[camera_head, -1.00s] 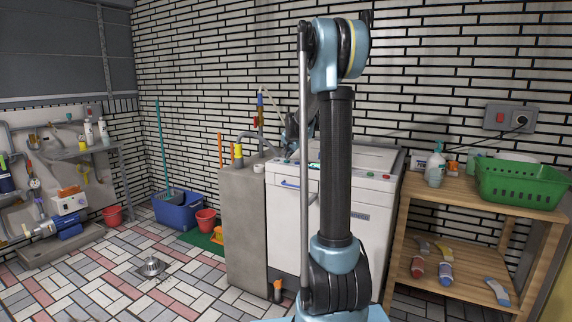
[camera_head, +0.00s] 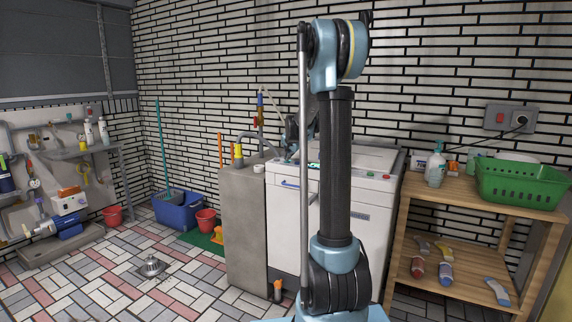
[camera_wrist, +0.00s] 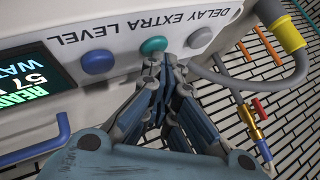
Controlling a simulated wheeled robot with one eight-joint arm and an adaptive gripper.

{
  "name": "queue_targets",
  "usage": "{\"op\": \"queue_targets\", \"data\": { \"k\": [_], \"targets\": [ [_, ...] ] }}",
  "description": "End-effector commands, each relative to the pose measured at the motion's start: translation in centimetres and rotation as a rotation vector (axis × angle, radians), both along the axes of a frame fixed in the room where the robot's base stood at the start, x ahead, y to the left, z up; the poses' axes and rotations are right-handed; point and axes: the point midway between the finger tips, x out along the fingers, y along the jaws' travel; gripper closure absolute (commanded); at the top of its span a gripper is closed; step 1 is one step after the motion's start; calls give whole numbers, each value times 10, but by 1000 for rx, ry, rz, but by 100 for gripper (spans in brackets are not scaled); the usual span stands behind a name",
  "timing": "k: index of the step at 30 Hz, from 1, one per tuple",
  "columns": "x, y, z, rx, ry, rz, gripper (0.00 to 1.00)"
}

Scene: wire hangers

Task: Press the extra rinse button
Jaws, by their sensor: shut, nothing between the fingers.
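The white washing machine (camera_head: 370,215) stands behind my arm in the head view. In the wrist view its panel shows a row of a blue button (camera_wrist: 98,62), a teal button (camera_wrist: 153,46) and a grey button (camera_wrist: 200,38), with the label DELAY EXTRA LEVEL (camera_wrist: 150,25) alongside. The teal button, the extra rinse one by its middle place, is at the label's middle word. My gripper (camera_wrist: 162,64) is shut and empty, its fingertips right at the teal button's lower edge. I cannot tell whether they touch it. A lit display (camera_wrist: 28,75) is at the left.
A concrete block (camera_head: 243,225) stands left of the machine, with a hose and taps (camera_head: 258,112) above. A wooden shelf (camera_head: 415,192) with a green basket (camera_head: 522,184) stands at the right. The tiled floor (camera_head: 110,275) at the left is largely clear.

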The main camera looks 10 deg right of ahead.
Motion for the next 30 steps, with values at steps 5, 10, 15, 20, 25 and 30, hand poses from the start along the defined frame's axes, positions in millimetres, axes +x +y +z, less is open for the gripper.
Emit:
{"op": "queue_targets", "data": {
  "k": [5,10,15,20,25,30],
  "targets": [
    [0,0,0,0,0,0,100],
    [0,0,5,0,0,0,100],
    [0,0,13,0,0,0,100],
    [0,0,17,0,0,0,100],
    [0,0,17,0,0,0,100],
    [0,0,20,0,0,0,100]
  ]
}}
